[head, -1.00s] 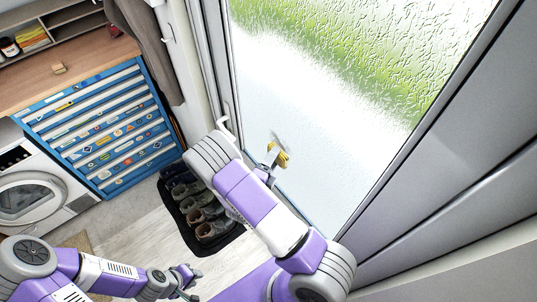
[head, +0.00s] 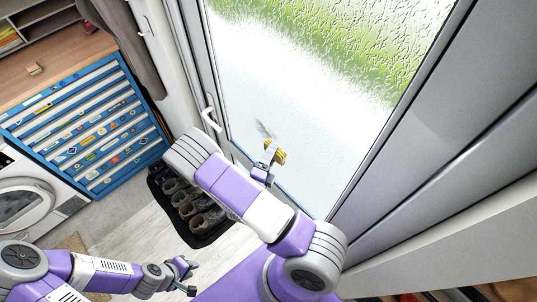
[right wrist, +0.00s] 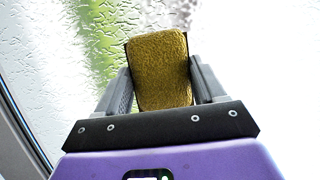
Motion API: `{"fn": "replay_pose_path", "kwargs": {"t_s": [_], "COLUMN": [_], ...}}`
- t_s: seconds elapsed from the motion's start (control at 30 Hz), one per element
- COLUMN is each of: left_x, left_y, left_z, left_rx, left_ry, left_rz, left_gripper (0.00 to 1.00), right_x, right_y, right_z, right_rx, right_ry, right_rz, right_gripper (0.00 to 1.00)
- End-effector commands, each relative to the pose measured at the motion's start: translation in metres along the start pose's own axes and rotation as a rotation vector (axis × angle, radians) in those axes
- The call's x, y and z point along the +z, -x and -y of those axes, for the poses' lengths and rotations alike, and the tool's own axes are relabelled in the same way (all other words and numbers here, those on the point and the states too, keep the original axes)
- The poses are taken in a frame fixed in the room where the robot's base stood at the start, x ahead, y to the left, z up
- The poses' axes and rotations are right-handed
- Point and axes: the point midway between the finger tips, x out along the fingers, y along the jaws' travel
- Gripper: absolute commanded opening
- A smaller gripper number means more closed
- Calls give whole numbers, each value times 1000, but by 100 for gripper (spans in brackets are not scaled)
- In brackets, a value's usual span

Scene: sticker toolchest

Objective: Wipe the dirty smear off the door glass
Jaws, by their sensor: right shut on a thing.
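The door glass (head: 300,110) is a tall textured pane on the right of the head view. A small grey smear (head: 264,130) shows on it, right of the door handle. My right gripper (head: 268,165) is shut on a yellow sponge (head: 277,152), just below and right of the smear. In the right wrist view the sponge (right wrist: 160,68) sits between both fingers, with the glass behind it. I cannot tell whether the sponge touches the glass. My left gripper (head: 187,277) is low in the head view, away from the door; its fingers look apart and empty.
The door handle (head: 211,118) juts from the frame near my right forearm. A black shoe tray (head: 198,240) with several shoes lies on the floor. A blue tool chest (head: 90,130) and a white washing machine (head: 30,200) stand at left.

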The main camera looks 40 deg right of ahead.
Motion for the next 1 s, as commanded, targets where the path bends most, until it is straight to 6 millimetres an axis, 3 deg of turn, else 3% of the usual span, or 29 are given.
{"fn": "replay_pose_path", "kwargs": {"t_s": [0.2,1.0], "left_x": [0,1], "left_y": [14,15], "left_z": [-5,-6], "left_rx": [0,0], "left_ry": [0,0], "left_rz": [0,0], "left_gripper": [28,28], "right_x": [2,48], "right_y": [0,-21], "right_z": [15,11], "right_rx": [-2,-3], "right_ry": [-1,-4], "right_rz": [0,1], "right_gripper": [36,36]}}
